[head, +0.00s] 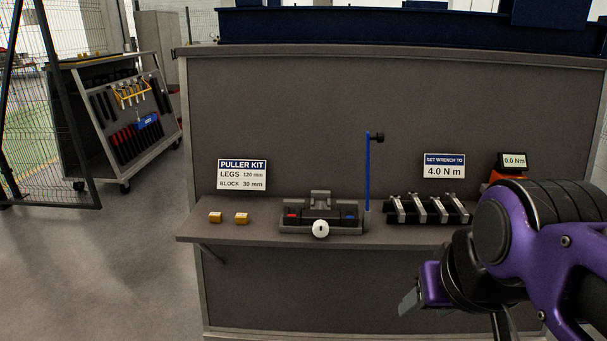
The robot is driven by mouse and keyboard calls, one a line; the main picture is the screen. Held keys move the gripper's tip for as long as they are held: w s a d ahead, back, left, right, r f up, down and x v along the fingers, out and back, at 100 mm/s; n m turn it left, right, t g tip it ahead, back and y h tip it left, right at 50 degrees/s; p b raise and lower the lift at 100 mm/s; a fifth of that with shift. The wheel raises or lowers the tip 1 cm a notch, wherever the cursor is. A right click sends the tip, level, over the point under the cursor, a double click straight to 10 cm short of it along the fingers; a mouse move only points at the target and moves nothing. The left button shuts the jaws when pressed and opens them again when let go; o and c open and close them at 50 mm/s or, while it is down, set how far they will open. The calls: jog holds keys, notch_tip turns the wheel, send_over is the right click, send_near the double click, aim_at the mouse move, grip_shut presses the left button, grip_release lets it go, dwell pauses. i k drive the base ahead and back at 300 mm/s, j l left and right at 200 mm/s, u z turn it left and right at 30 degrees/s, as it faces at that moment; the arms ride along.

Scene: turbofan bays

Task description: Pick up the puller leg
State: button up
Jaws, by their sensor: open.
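Several silver metal bars that look like puller legs (419,207) lie tilted side by side in a black rack (392,217) on the right half of the shelf. I cannot read any size marks on them. A sign (242,174) on the panel reads PULLER KIT, LEGS 120 mm, BLOCK 30 mm. My gripper (411,300) is in front of and below the shelf, at the lower right, apart from the bars. It is open, with nothing seen in it. One fingertip shows clearly; the rest is partly hidden. My arm covers the right end of the shelf.
A dark fixture (320,216) with a white round knob stands mid-shelf, a blue upright post (367,185) beside it. A 4.0 N m sign (444,166) and a 0.0 Nm display (514,160) are at right. A tool cart (120,115) stands far left.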

aim_at(396, 199)
jog(key=z, duration=0.7)
jog(key=i+l+u, duration=0.2)
jog(key=i+l, duration=0.25)
